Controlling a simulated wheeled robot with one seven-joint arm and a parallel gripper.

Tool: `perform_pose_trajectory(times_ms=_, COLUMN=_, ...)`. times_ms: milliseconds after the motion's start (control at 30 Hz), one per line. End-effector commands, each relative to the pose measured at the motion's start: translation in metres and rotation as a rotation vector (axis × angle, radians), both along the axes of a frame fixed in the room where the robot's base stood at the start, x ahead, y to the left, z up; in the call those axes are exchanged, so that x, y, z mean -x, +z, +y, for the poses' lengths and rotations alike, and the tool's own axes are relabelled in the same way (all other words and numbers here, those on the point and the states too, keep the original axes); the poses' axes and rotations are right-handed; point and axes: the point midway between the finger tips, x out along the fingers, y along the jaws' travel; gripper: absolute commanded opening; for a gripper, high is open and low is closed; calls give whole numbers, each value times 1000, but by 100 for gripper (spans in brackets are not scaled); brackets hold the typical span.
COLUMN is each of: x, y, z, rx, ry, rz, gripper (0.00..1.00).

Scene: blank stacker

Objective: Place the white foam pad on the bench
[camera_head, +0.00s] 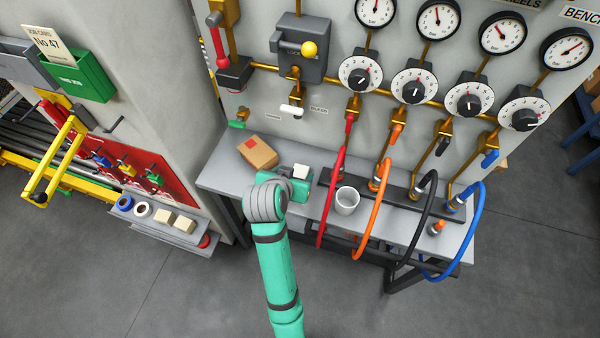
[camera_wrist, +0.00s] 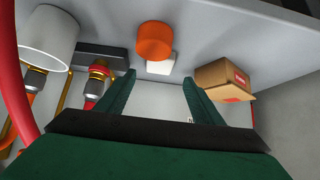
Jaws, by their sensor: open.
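A small white block (camera_wrist: 160,66), which looks like the white foam pad, is on the grey bench (camera_head: 225,178) in the wrist view. It lies just beyond the tips of my gripper (camera_wrist: 158,80), roughly in line with the gap between the fingers. The fingers are apart with nothing visible between them. An orange cylinder (camera_wrist: 155,40) is right beside the white block and partly overlaps it in the picture. In the head view my gripper (camera_head: 298,186) is over the left half of the bench, and my arm hides the orange cylinder there.
A cardboard box (camera_head: 257,151) with a red label is left of my gripper. A white cup (camera_head: 346,200) stands to its right, near red (camera_head: 336,175) and orange (camera_head: 376,210) hoses. The panel wall rises behind. A side shelf (camera_head: 160,230) holds tape rolls and cream blocks.

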Motion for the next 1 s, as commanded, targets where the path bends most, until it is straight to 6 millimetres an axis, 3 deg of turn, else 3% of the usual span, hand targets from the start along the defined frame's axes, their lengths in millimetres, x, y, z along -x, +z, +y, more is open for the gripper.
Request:
perform_pose_trajectory(times_ms=433, x=-30, y=-36, z=-13, rx=1, ry=-2, rz=0, gripper=61)
perform_pose_trajectory(times_ms=767, x=-35, y=-40, z=-14, rx=0, ry=-1, rz=-1, gripper=61)
perform_pose_trajectory(times_ms=933, x=-35, y=-40, z=-14, rx=-1, ry=-1, rz=0, gripper=23)
perform_pose_trajectory(times_ms=1000, x=-35, y=-40, z=-14, rx=-1, ry=-1, rz=0, gripper=17)
